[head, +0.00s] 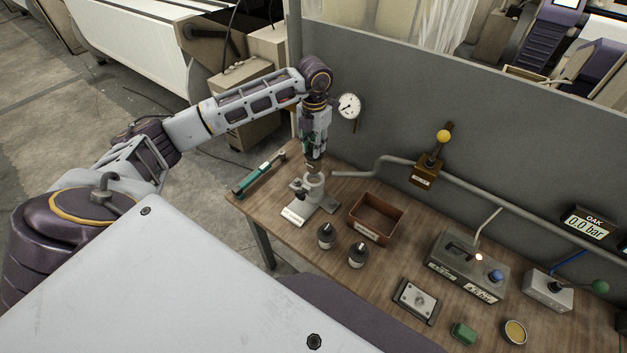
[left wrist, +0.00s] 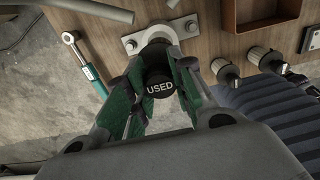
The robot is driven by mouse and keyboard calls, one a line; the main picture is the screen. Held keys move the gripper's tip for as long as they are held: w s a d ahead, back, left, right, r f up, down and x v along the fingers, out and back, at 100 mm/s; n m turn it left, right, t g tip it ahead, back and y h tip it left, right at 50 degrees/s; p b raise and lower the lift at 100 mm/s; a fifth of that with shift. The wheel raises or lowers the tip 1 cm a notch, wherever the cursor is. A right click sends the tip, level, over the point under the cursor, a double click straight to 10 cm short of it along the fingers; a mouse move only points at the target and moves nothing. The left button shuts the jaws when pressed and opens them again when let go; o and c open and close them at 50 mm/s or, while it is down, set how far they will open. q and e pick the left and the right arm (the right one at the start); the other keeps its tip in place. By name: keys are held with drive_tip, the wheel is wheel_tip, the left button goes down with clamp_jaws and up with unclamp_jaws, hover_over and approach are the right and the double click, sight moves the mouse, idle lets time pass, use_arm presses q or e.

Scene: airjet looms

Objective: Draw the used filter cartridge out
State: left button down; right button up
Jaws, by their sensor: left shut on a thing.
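The used filter cartridge shows in the left wrist view as a dark round end marked USED (left wrist: 160,87), between the green fingers of my left gripper (left wrist: 155,95). In the head view my left gripper (head: 313,158) points down over the grey filter stand (head: 314,206), close above its ring. The gripper is shut on the cartridge. The stand's bracket also shows in the left wrist view (left wrist: 132,45), just beyond the cartridge. I cannot tell how much of the cartridge sits inside the ring. My right gripper is not in view.
A teal-handled wrench (head: 258,175) lies left of the stand. A brown open tray (head: 376,217) and two dark cartridges (head: 326,236) (head: 357,255) are to its right. A pipe (head: 385,161) and a round gauge (head: 349,106) are close behind. Control boxes (head: 466,268) stand farther right.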

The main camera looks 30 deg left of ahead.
use_arm(q)
drive_tip(key=shift+r+p, duration=0.6)
drive_tip(key=shift+r, duration=0.75)
